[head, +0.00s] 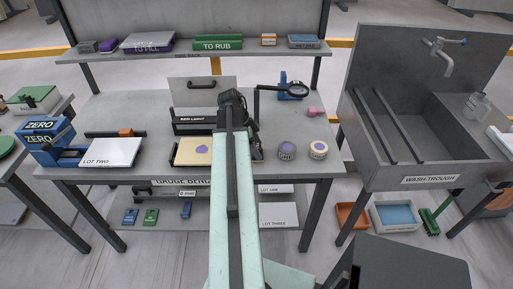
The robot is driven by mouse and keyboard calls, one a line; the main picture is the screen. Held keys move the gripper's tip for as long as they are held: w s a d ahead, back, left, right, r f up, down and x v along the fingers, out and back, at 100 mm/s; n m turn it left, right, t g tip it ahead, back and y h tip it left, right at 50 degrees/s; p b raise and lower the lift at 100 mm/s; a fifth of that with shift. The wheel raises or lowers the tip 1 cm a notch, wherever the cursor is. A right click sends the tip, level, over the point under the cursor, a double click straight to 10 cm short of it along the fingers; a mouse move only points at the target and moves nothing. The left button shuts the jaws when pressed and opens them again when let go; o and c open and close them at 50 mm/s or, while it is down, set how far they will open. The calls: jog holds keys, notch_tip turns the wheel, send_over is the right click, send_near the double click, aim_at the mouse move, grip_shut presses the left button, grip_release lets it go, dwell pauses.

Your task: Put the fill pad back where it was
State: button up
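I cannot single out the fill pad for certain. A small purple block (108,45) sits on the upper shelf, left of a box labelled TO FILL (148,43); a grey block with a purplish top (88,46) is beside it. My dark gripper (236,100) is over the middle of the gauge bench, seen from behind along my arm. Its fingertips and anything between them are hidden. A cream plate with a purple spot (195,151) lies on the bench just left of my arm.
Two round tins (287,150) (318,149) stand right of my arm, with a magnifier (292,90) behind. The LOT TWO slab (110,152) and blue ZERO stand (48,142) are left. A wash trough (430,180) stands right.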

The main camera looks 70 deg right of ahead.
jog(key=shift+w+r+p, duration=0.1)
jog(key=shift+r+p, duration=0.4)
jog(key=shift+r, duration=0.05)
jog(key=p+v, duration=1)
jog(key=v, duration=0.1)
jog(key=shift+r, duration=0.15)
jog(key=shift+w, duration=0.1)
